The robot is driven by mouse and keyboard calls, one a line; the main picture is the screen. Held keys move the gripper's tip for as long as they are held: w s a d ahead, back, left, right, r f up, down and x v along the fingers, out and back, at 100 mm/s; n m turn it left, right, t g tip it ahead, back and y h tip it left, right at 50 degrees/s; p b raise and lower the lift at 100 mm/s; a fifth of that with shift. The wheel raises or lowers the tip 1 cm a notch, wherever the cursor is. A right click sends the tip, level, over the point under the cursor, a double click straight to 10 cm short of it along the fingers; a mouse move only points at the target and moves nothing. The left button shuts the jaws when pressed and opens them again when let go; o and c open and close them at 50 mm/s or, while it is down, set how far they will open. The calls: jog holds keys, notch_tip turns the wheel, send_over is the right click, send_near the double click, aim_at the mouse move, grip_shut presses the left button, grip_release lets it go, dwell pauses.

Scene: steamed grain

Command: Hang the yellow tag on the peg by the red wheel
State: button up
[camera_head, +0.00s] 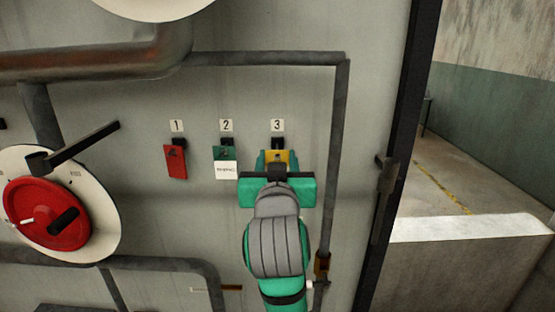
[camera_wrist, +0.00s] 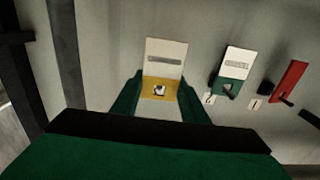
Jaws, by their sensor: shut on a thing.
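The yellow tag (camera_head: 285,157) is at the peg labelled 3 (camera_head: 277,142) on the grey panel. In the wrist view the yellow tag (camera_wrist: 167,82) shows a yellow end with a hole and a white end. My gripper (camera_head: 275,160) is shut on it, with one green finger on each side in the wrist view. I cannot tell whether the peg is through the hole. The red wheel (camera_head: 28,198) is at the far left on a round white plate. A dark lever (camera_head: 85,145) sticks out at the plate's upper edge. A separate peg by the wheel is not clear.
A red tag (camera_head: 176,163) hangs at peg 1 and a green and white tag (camera_head: 225,168) at peg 2, close left of my gripper. A grey pipe (camera_head: 338,150) runs down on the right. Bare panel lies between lever and red tag.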

jog(key=shift+s, duration=3)
jog(key=shift+w+f, duration=0.1)
